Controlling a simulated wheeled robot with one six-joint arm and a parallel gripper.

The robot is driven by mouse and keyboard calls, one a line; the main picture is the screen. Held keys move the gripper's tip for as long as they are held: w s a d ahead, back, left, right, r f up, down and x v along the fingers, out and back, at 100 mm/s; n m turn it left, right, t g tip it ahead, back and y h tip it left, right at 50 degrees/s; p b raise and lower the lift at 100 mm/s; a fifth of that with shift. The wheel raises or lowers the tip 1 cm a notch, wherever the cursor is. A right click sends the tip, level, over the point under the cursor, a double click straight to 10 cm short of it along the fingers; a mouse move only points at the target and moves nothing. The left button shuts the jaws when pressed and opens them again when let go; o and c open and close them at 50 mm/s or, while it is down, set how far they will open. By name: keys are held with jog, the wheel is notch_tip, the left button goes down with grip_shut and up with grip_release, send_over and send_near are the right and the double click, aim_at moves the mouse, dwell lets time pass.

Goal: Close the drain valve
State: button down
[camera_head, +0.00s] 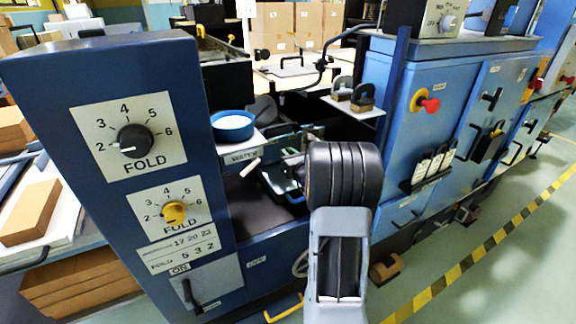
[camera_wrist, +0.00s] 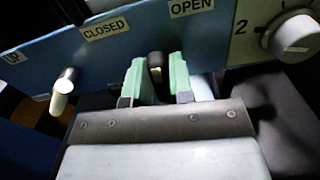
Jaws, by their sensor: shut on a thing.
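In the wrist view my gripper (camera_wrist: 157,76) has its two green fingers closed around a dark, upright handle (camera_wrist: 155,62), which I take to be the drain valve's lever. The handle stands in front of a blue panel (camera_wrist: 110,58), between a CLOSED label (camera_wrist: 104,27) on the left and an OPEN label (camera_wrist: 190,7) on the right. The fingers hide its sides and the gripper body hides its lower part and pivot. In the head view my arm covers most of the gripper, and I cannot make out the valve there.
A pale peg-like handle (camera_wrist: 62,91) sticks out left of my gripper; a dial (camera_wrist: 293,35) is at the right. In the head view a FOLD control column (camera_head: 120,225) stands left, a blue water bowl (camera_head: 232,126) behind, and blue cabinets (camera_head: 440,125) right. Floor beyond the striped tape is clear.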

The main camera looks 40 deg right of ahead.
jog(key=n+b, duration=0.2)
jog(key=b, duration=0.2)
jog(key=f+n+b, duration=0.1)
jog(key=n+b, duration=0.2)
jog(key=b, duration=0.1)
jog(key=shift+a+n+b, duration=0.1)
jog(key=shift+n+b, duration=0.2)
jog(key=shift+b, duration=0.05)
jog(key=n+b, duration=0.2)
jog(key=b, duration=0.2)
jog(key=shift+r+n+b, duration=0.15)
jog(key=shift+n+b, duration=0.15)
jog(key=shift+n, duration=0.1)
jog(key=shift+a+r+n+b, duration=0.1)
jog(key=shift+r+n+b, duration=0.1)
jog(key=shift+n+b, duration=0.65)
jog(key=shift+b, duration=0.3)
jog(key=shift+r, duration=0.1)
jog(key=c, duration=1.1)
grip_release()
jog(key=s+a+p, duration=0.1)
jog(key=s+p, duration=0.1)
jog(key=s, duration=1.1)
jog(key=shift+s+a, duration=0.35)
jog(key=shift+a, duration=0.05)
jog(key=shift+a, duration=0.1)
